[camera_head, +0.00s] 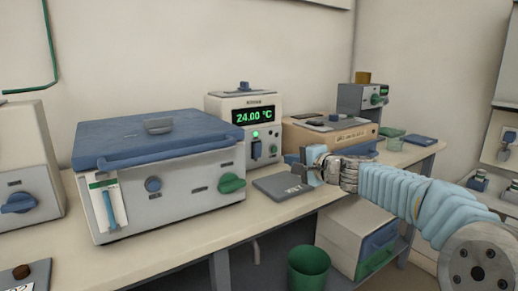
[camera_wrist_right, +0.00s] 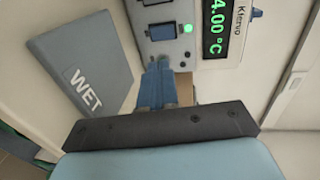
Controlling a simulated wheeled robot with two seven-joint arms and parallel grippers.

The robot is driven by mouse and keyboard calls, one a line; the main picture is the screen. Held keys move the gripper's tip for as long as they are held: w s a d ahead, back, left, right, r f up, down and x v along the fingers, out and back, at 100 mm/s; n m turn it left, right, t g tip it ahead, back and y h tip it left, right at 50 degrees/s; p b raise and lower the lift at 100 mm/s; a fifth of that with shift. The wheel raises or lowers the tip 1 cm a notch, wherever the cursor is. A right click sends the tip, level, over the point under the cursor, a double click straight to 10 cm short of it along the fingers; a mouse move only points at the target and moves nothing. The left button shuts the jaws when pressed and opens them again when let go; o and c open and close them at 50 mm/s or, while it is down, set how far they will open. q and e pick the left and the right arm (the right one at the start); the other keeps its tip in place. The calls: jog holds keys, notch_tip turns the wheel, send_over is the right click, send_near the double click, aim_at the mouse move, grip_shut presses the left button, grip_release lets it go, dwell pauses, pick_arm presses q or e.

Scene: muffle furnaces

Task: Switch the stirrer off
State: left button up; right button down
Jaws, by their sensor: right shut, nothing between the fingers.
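A white unit (camera_head: 222,104) with a green display reading 24.00 °C stands at the back of the bench. Its front has a lit green lamp (camera_head: 256,134) and a dark rocker switch (camera_head: 256,150). In the right wrist view the display (camera_wrist_right: 216,28), lamp (camera_wrist_right: 187,28) and a dark switch (camera_wrist_right: 160,29) show at the top. No label naming a stirrer is readable. My right gripper (camera_head: 308,168) is in front and to the right of this unit. Its blue fingers (camera_wrist_right: 158,85) are shut and empty, pointing towards the panel; I cannot tell whether they touch it. My left gripper is out of view.
A blue-lidded box (camera_head: 160,196) with a green knob stands left of the unit. A grey pad marked WET (camera_head: 272,186) lies before the unit, also in the wrist view (camera_wrist_right: 84,76). A beige box (camera_head: 330,133) stands to the right. A green bin (camera_head: 308,266) is below the bench.

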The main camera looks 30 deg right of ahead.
jog(key=shift+w, duration=0.1)
jog(key=p, duration=0.2)
send_near(257, 149)
jog(key=w, duration=0.1)
jog(key=w+f, duration=0.1)
jog(key=shift+w+f, duration=0.25)
jog(key=shift+w, duration=0.15)
jog(key=shift+w+r+p, duration=0.2)
jog(key=shift+w+p, duration=0.25)
jog(key=shift+w, duration=0.15)
jog(key=shift+w+r+p, duration=0.15)
jog(key=shift+w+p, duration=0.3)
jog(key=shift+w, duration=0.1)
jog(key=shift+w+a, duration=0.1)
jog(key=shift+w, duration=0.5)
jog(key=shift+f, duration=0.1)
jog(key=shift+a, duration=0.1)
